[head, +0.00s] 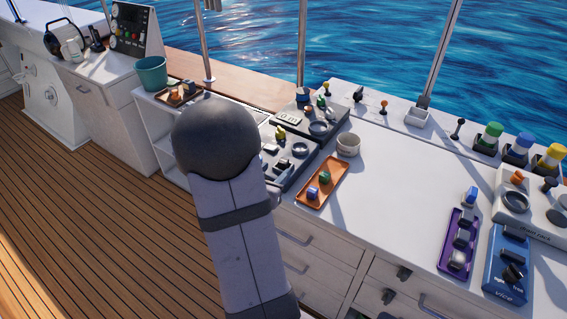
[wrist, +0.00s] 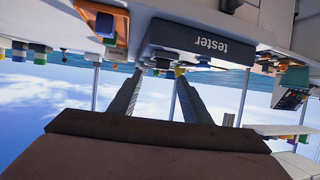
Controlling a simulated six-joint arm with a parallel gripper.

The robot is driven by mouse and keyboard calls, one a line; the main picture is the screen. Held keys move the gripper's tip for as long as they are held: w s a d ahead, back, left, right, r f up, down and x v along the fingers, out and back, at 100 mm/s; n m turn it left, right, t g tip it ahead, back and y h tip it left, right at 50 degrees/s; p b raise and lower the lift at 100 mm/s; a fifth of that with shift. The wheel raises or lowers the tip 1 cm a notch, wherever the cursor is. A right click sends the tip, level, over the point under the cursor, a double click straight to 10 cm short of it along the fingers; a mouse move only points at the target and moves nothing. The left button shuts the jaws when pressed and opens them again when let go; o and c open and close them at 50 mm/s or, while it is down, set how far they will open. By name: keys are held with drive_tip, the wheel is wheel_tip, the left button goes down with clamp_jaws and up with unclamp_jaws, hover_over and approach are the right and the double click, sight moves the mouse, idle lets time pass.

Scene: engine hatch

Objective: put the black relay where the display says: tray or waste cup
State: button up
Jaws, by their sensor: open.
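My gripper (wrist: 159,74) is open, its two fingers apart in the wrist view with nothing seen held between them. In the head view my arm hides it. A grey box marked "tester" (wrist: 200,42) shows upside down close to the fingers. An orange tray (head: 309,203) on the white counter holds a blue and a green part; it also shows in the wrist view (wrist: 121,28). A whitish cup (head: 348,145) stands beside it. I cannot single out the black relay for sure; several dark parts sit on the dark panels. A small light display (head: 289,117) is unreadable.
A dark panel (head: 305,172) lies left of the tray, partly behind my arm. A teal bucket (head: 152,74) stands at the left. The counter right of the cup is clear.

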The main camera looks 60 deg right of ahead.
sight(283, 161)
drive_tip(key=shift+w+p+x, duration=0.1)
drive_tip(key=shift+p+x, duration=0.45)
drive_tip(key=shift+x, duration=1.3)
drive_tip(key=shift+w+p+x, duration=0.15)
drive_tip(key=shift+p+x, duration=0.35)
drive_tip(key=shift+x, duration=1.35)
drive_tip(key=shift+r, duration=0.2)
clamp_jaws()
